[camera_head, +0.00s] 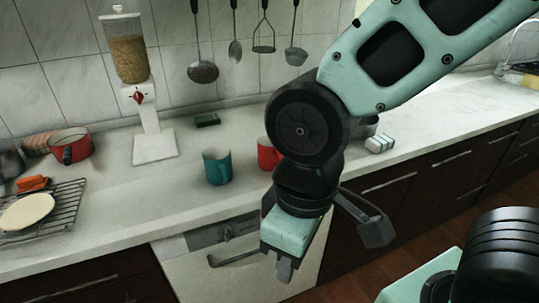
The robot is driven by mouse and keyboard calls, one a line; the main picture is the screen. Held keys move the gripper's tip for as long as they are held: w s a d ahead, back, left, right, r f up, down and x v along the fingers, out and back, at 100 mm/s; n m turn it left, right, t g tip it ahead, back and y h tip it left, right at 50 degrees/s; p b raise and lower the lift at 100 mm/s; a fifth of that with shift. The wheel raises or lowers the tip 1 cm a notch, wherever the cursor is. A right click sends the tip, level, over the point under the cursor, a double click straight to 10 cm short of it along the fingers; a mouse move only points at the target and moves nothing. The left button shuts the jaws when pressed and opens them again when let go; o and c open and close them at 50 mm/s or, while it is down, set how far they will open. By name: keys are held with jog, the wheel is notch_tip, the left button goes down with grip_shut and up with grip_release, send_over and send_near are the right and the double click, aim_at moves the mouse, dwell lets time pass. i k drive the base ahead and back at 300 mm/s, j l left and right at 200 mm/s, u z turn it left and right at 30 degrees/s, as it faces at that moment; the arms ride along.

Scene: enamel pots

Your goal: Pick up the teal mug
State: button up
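The teal mug (217,167) stands upright on the white counter (110,203), left of my arm. My gripper (285,271) hangs in front of the counter's front edge, to the right of the mug and lower in the picture. It is apart from the mug and does not touch it. A dark fingertip shows below its teal body, but I cannot make out the gap between the fingers. No held object shows.
A red mug (268,154) stands just right of the teal mug, partly hidden by my arm. A cereal dispenser (150,122), a red pot (70,147) and a wire rack (67,207) are to the left. Utensils hang on the wall.

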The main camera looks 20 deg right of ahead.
aim_at(220, 169)
jog(key=i+j+u, duration=0.1)
jog(key=j, duration=0.25)
jog(key=i+j+u, duration=0.1)
jog(key=j, duration=0.25)
jog(key=i+j+u, duration=0.15)
jog(key=j, duration=0.2)
jog(key=i+j+u, duration=0.1)
jog(key=j, duration=0.25)
